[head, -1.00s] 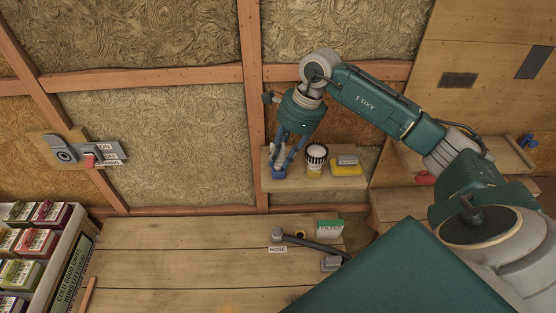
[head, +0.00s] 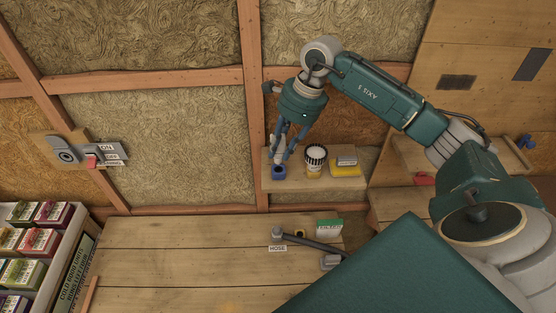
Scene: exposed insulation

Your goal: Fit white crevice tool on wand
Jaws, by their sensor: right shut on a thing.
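My right gripper (head: 282,158) reaches down to the left end of the small wall shelf. It is shut on a narrow pale thing (head: 277,154), which looks like the white crevice tool; the fingers partly hide it. Its lower end is at a blue block-like holder (head: 279,173) on the shelf; I cannot tell whether it is still inside. A dark wand-like tube (head: 312,243) with grey ends lies on the wooden bench, by a label reading HOSE (head: 278,249). My left gripper is not in view.
On the shelf (head: 320,184), a black-and-white striped round piece (head: 315,157) and a yellow piece with a grey top (head: 346,163) stand just right of the gripper. A green-and-white box (head: 329,229) is on the bench (head: 170,258). The bench's left part is mostly clear.

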